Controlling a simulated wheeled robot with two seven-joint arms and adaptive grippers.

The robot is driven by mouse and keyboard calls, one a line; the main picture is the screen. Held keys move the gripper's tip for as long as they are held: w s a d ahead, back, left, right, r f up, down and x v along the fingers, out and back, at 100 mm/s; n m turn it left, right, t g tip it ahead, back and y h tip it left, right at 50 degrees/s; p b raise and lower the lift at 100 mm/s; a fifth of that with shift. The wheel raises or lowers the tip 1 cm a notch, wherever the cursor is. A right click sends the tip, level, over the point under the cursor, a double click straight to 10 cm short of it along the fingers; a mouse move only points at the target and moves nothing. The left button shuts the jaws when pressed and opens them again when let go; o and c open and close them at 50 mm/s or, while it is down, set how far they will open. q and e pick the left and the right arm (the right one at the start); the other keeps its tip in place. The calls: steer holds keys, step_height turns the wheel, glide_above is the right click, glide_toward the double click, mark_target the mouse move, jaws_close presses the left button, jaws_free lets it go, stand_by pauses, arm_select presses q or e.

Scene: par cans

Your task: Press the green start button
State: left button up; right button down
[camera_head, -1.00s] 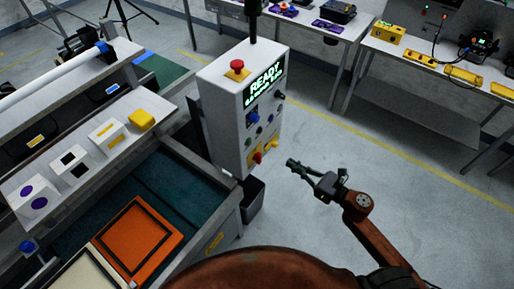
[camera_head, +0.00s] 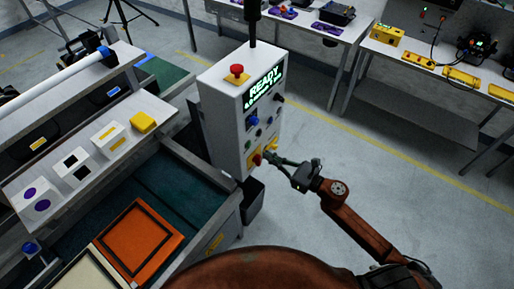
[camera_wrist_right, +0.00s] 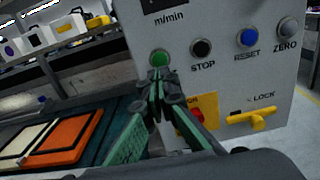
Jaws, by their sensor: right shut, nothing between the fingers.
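The green start button (camera_wrist_right: 160,57) sits on the white control box (camera_head: 222,124), left of the black STOP button (camera_wrist_right: 201,48) in the right wrist view. My right gripper (camera_wrist_right: 163,76) is shut and empty, its fingertips together just below the green button in that view. I cannot tell whether they touch it; the button's upper part shows clear above the tips. In the head view the right gripper (camera_head: 270,157) reaches in from the right to the lower front of the box. My left gripper is out of view.
Nearby on the panel are a blue RESET button (camera_wrist_right: 247,37), a ZERO button (camera_wrist_right: 287,27) and a yellow LOCK handle (camera_wrist_right: 251,118). A red emergency button (camera_head: 236,69) tops the box, whose display reads READY. An orange tray (camera_head: 140,239) lies left. Floor to the right is clear.

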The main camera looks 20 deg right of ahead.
mark_target(250, 145)
steer(key=p+x, duration=0.1)
steer(key=x, duration=0.5)
